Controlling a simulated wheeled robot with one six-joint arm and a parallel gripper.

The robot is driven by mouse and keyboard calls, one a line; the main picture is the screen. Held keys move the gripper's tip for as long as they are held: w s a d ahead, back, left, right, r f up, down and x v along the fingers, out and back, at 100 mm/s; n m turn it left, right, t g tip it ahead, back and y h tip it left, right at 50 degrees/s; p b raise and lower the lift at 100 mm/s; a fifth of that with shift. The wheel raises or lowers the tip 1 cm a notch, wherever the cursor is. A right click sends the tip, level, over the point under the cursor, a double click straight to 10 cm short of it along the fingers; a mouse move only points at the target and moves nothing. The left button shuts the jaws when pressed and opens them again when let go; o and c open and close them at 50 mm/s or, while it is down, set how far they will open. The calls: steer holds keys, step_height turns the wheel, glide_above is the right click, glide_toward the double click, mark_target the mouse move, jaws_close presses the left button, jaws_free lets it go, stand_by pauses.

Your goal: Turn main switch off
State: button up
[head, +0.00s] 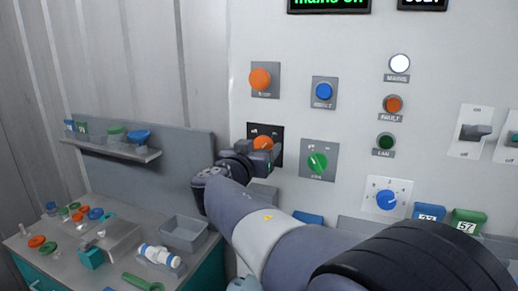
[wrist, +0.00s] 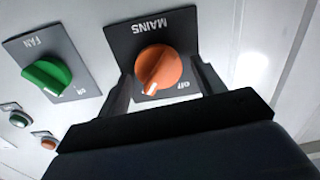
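The main switch is an orange rotary knob (wrist: 158,68) on a black plate (wrist: 185,30) marked MAINS, seen upside down in the wrist view. Its white pointer mark lies at the knob's lower edge, to the left of the "off" label; the "on" label is not visible there. In the head view the knob (head: 263,142) shows just above my gripper (head: 262,158), which partly covers the plate. In the wrist view my gripper (wrist: 165,82) is open, one finger on each side of the knob, with visible gaps. The display (head: 329,3) reads "mains on".
The green FAN knob (head: 317,162) is close on the right. An orange button (head: 260,79) and a blue button (head: 324,92) sit above. The white MAINS lamp (head: 399,63) looks bright. A bench (head: 60,255) with loose parts and a grey tray (head: 184,234) stands at lower left.

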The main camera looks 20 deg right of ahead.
steer(key=c, duration=0.8)
steer(key=shift+f+n+b, duration=0.15)
steer(key=shift+n+b, duration=0.15)
steer(key=shift+b, duration=0.35)
steer(key=n+b, duration=0.7)
steer(key=n, duration=0.8)
steer(key=shift+w+a, duration=0.1)
steer(key=shift+a, duration=0.05)
steer(key=shift+f+n, duration=0.1)
steer(key=shift+n, duration=0.2)
steer(key=o, duration=0.9)
steer(key=shift+o, duration=0.2)
